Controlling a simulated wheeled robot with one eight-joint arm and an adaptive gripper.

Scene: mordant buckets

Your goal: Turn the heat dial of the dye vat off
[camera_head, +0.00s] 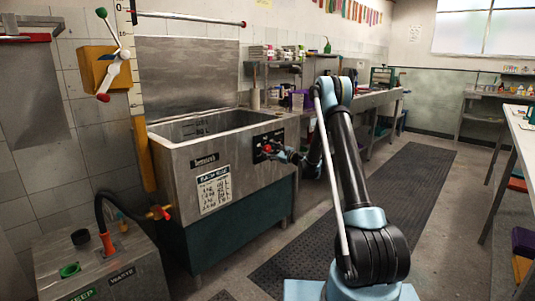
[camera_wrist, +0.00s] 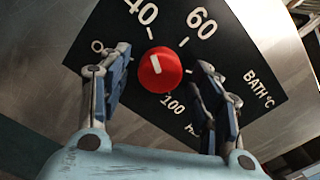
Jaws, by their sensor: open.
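The dye vat (camera_head: 235,150) is a large grey metal tub at the left of the head view, with a black dial plate on its front. The heat dial (camera_wrist: 160,71) is a round red knob with a white line; in the wrist view the line points up and slightly left, towards the 40 mark. A round mark like a 0 is left of it. My gripper (camera_wrist: 163,62) is open, with one finger on each side of the dial. I cannot tell if either finger touches it. In the head view my gripper (camera_head: 280,152) is at the plate and partly hides it.
A white printed sheet (camera_head: 214,189) is on the vat front. A waste box (camera_head: 98,262) with a hose stands at the lower left. A lever (camera_head: 114,66) is on the wall above. A dark floor mat (camera_head: 400,195) runs along the clear aisle. A white table (camera_head: 522,140) is at the right.

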